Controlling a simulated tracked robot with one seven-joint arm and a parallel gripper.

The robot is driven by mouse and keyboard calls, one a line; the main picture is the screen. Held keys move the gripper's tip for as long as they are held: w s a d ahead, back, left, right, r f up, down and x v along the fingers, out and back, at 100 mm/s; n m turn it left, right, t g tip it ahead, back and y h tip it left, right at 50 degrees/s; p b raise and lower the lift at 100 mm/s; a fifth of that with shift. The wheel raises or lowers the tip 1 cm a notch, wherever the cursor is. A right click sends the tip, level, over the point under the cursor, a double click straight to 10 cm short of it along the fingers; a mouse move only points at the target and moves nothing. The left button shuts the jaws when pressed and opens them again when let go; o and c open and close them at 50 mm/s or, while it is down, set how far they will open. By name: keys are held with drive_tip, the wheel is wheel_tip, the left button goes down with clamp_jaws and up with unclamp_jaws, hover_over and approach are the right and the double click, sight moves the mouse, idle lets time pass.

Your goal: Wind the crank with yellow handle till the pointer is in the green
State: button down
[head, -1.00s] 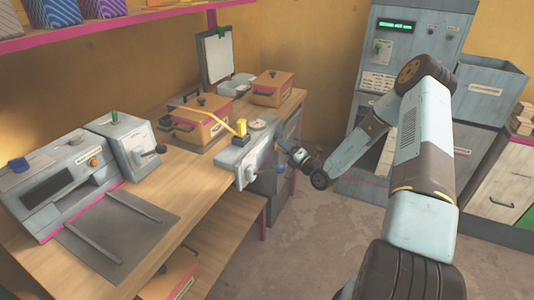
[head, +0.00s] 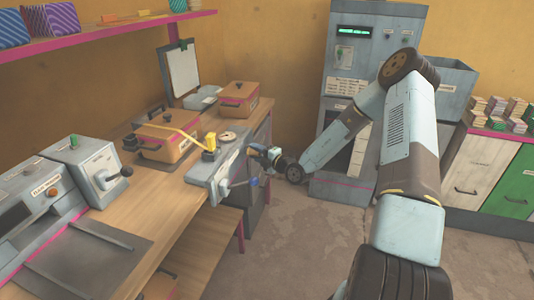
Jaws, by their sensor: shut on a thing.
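The grey plate press (head: 205,178) stands at the right edge of the wooden bench, with a yellow block and a long yellow arm (head: 180,130) on top. A round pale dial (head: 227,136) sits on its top; its pointer and any green zone are too small to read. My gripper (head: 261,153) is at the press's right end, shut on a small part there. I take this part to be the crank's handle; the jaws hide it and its yellow does not show. A lever (head: 226,188) and a blue knob (head: 254,183) sit on the press's front, below my gripper.
Orange lidded boxes (head: 238,99) stand behind the press. Grey machines (head: 95,170) and a dark plate (head: 85,262) are on the bench at left. A tall grey cabinet (head: 372,50) stands behind my arm. Floor (head: 290,240) is clear in front.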

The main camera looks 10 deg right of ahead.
idle(0.3)
drive_tip(key=c, duration=0.8)
unclamp_jaws()
drive_tip(key=v, duration=1.3)
drive_tip(key=shift+s+d+f, duration=0.1)
drive_tip(key=shift+s+d, duration=0.15)
drive_tip(key=shift+s, duration=0.1)
